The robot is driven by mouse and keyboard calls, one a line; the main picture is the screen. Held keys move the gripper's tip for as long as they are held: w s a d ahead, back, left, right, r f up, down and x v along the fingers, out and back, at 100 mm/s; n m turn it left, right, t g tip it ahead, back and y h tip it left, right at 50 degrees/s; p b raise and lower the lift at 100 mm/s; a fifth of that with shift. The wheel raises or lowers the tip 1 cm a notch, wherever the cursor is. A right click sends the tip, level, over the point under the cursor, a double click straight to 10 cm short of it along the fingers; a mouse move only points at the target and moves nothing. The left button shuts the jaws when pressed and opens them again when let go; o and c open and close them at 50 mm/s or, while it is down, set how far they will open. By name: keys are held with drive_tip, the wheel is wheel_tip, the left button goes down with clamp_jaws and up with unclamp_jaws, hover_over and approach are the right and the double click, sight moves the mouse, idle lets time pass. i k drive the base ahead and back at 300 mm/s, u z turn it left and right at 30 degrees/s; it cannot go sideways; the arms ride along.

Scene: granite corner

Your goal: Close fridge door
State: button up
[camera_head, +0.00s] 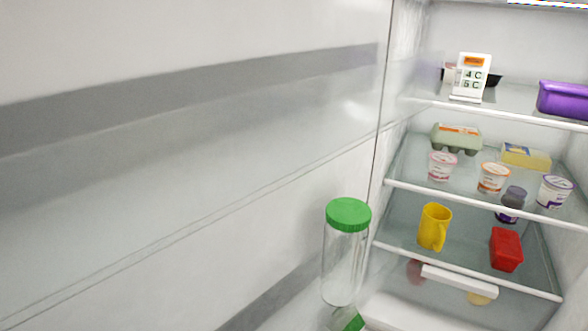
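The fridge is open, and its lit, shelved interior (478,184) shows on the right in the head view. A large pale panel with grey bands fills the left and middle; it appears to be the inner side of the fridge door (150,185), seen very close. It meets the interior along a near-vertical edge left of the shelves. The door's outer edge and handle are out of frame. My gripper is not in view.
A clear jar with a green lid (346,255) stands upright by the door panel, with a green item (347,320) below it. The shelves hold a yellow mug (433,226), a red container (506,249), a purple container (564,100), an egg carton (456,138) and several cups.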

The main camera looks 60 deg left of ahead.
sight(165, 164)
drive_tip(key=z, duration=0.8)
drive_tip(key=k, duration=1.05)
drive_tip(key=z, duration=0.35)
drive_tip(key=k, duration=1.4)
drive_tip(key=u, duration=0.95)
drive_tip(key=k, duration=0.4)
drive_tip(key=u, duration=0.3)
